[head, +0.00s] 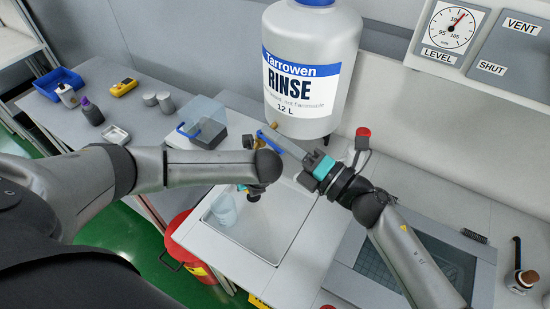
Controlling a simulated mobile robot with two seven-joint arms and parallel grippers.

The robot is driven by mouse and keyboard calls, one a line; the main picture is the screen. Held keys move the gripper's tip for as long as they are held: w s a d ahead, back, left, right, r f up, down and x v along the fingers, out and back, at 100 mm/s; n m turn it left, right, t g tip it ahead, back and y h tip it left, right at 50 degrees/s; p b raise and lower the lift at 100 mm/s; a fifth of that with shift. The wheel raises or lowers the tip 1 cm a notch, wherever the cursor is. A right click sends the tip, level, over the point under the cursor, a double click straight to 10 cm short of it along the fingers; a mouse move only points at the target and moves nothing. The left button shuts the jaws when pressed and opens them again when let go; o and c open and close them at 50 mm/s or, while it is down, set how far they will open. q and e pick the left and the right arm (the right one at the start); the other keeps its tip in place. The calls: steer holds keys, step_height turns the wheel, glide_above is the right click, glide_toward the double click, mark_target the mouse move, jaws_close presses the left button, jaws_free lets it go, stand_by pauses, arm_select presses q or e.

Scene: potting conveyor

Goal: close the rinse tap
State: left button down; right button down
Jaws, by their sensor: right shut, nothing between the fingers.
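The big white rinse tank (310,60) stands at top centre with a blue-and-white RINSE label. A small brass part (247,142) and a blue lever (263,138) show low at its front left, where the tap is. My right gripper (271,133) reaches in from the right. Its fingers are shut and empty, with the tips right at the blue lever; I cannot tell whether they touch. My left gripper (254,192) hangs below the tap over the sink, mostly hidden by its own wrist, so its jaws cannot be read. The tap's outlet is largely hidden.
A clear-lidded box (203,122) is left of the tank. A red bin (190,245) stands on the floor. Gauge (452,27) and VENT/SHUT panel (512,55) are at upper right; a dark-screened panel (430,260) is lower right.

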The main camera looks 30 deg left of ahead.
steer(key=d+f+m+t+h, duration=0.2)
steer(key=d+f+m+t, duration=0.3)
steer(key=f+m, duration=0.15)
steer(key=m+t+h, duration=0.1)
steer(key=m+h, duration=0.1)
steer(key=m, duration=0.1)
glide_toward(270, 142)
steer(key=a, duration=0.1)
steer(key=w+a, duration=0.1)
steer(key=a, duration=0.3)
steer(key=shift+w+f, duration=0.15)
steer(key=shift+w, duration=0.2)
steer(key=shift+d, duration=0.1)
steer(key=shift+w+d+n+g+y, duration=0.2)
steer(key=shift+w+d+n+g, duration=0.2)
steer(key=shift+w, duration=0.25)
steer(key=shift+w+d+n+g+y, duration=0.2)
steer(key=shift+w+d+n+g, duration=0.2)
steer(key=shift+w, duration=0.25)
steer(key=shift+d, duration=0.1)
